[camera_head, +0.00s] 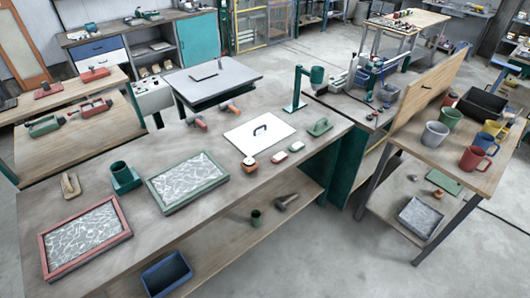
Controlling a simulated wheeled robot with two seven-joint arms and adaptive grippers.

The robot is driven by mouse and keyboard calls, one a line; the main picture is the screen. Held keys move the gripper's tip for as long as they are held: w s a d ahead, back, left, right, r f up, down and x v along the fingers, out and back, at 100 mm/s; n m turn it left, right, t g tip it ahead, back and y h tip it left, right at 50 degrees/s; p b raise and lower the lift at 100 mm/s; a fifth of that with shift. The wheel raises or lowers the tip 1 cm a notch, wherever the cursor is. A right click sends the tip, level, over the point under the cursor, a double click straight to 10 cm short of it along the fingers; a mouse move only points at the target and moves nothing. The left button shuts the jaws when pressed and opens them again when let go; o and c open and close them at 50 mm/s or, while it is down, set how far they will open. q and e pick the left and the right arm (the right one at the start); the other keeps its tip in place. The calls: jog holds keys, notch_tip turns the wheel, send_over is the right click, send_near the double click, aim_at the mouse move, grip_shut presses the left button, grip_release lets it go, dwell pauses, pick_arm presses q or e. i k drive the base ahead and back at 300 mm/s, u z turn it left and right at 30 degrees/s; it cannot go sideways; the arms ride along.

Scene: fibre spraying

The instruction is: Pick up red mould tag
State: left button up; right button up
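I cannot tell for certain which thing is the red mould tag. Small reddish pieces lie on the near workbench (150,225), by the front edge of the white board: a rounded orange-red and white piece (249,162), a flat red and white piece (279,158) and a paler one (297,146). A red-framed tray (128,236) with a grey-white wavy filling lies at the bench's left end. A green-framed tray (187,207) with a similar filling lies right of it. Neither of my grippers shows in the head view.
On the bench are a white board (245,136) with a dark handle, a green block (320,127), a green holder (125,178), a brush (70,186) and two red tools (197,123) (231,107). A blue bin (166,274) sits below. Mugs (473,158) stand on the right table.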

aim_at(279, 157)
jog(key=u, duration=0.5)
jog(key=i, duration=1.4)
jog(key=u, duration=0.25)
